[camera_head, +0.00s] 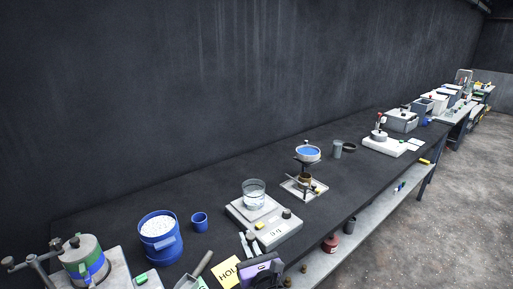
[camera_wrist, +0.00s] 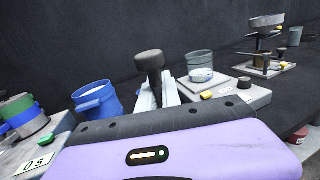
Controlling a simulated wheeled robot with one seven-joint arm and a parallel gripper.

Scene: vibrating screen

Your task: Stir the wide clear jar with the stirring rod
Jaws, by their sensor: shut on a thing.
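My purple gripper (camera_head: 248,240) is in front of the scale, apart from the jar. In the wrist view my gripper (camera_wrist: 160,88) is shut on a black, thick-topped piece, which I take to be the stirring rod (camera_wrist: 149,61). The rod's lower part is hidden by my gripper body.
The scale (camera_head: 270,228) lies under the jar. A blue bucket (camera_head: 160,242) of white grains and a small blue cup (camera_head: 200,222) stand left. A stand with a blue-filled bowl (camera_head: 307,153) is to the right. A yellow card (camera_head: 226,272) lies near the front edge.

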